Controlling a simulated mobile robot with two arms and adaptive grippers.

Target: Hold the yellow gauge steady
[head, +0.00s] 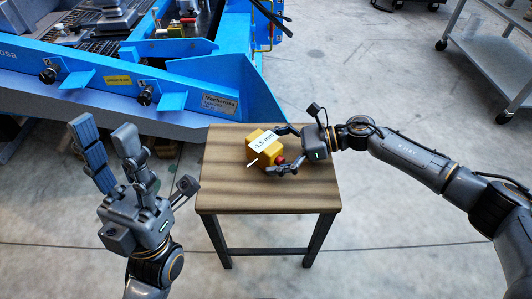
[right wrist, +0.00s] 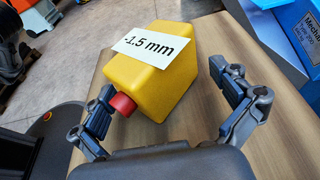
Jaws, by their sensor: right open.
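The yellow gauge (head: 252,152) is a block with a white label reading "-1.5 mm" and a red knob (right wrist: 122,104). It sits on a small wooden table (head: 225,190). My right gripper (head: 275,151) is open at the gauge's right side. In the right wrist view the gauge (right wrist: 160,85) lies ahead of and partly between the spread fingers; the left finger is close to the red knob. I cannot tell whether that finger touches it. My left gripper (head: 103,138) is open and empty, raised to the left of the table, apart from the gauge.
A large blue machine (head: 190,85) stands behind the table. A grey metal cart (head: 490,65) stands at the upper right. The front part of the table top is bare, and the concrete floor (head: 390,240) around it shows free room.

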